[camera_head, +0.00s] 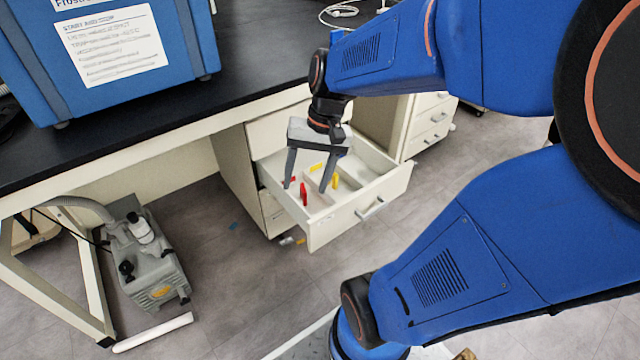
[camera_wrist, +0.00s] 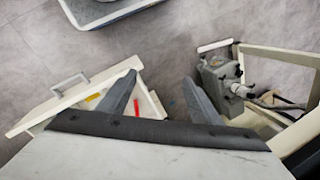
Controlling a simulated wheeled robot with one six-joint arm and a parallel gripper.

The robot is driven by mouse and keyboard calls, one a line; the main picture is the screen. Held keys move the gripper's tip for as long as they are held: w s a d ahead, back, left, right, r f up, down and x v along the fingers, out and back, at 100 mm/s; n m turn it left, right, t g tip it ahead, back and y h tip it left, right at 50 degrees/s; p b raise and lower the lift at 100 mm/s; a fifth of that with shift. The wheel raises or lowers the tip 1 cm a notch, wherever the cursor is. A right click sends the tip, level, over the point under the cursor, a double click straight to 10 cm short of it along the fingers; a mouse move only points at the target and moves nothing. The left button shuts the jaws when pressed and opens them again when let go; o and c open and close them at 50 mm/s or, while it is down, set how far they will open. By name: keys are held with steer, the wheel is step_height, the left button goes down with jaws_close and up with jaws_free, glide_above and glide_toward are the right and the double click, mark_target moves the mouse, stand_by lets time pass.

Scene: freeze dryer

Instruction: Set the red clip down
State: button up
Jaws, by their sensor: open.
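A red clip (camera_head: 304,194) is in the open white drawer (camera_head: 345,222), toward its left side. It shows between my two fingertips in the head view, with no visible contact. My gripper (camera_head: 306,188) is open and points down over the drawer. In the wrist view, my gripper (camera_wrist: 161,76) has its fingers spread with nothing between the tips. A red piece (camera_wrist: 137,107) shows there beside the left finger, partly hidden. A second small red piece (camera_head: 292,181) lies by the left fingertip in the head view.
Yellow pieces (camera_head: 318,167) lie in the drawer, one (camera_head: 336,181) near the right finger. The drawer's walls surround my fingers. The black bench top (camera_head: 250,85) is above and behind, with a blue machine (camera_head: 110,60). A grey pump (camera_head: 150,265) stands on the floor at left.

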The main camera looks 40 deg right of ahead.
steer(key=s+a+r+n+t+h, duration=0.1)
steer(key=s+r+n+t+h, duration=0.2)
steer(key=s, duration=0.4)
steer(key=shift+s+a+r+n+t, duration=0.3)
steer(key=shift+r+n+t, duration=0.3)
steer(key=shift+r+n, duration=0.65)
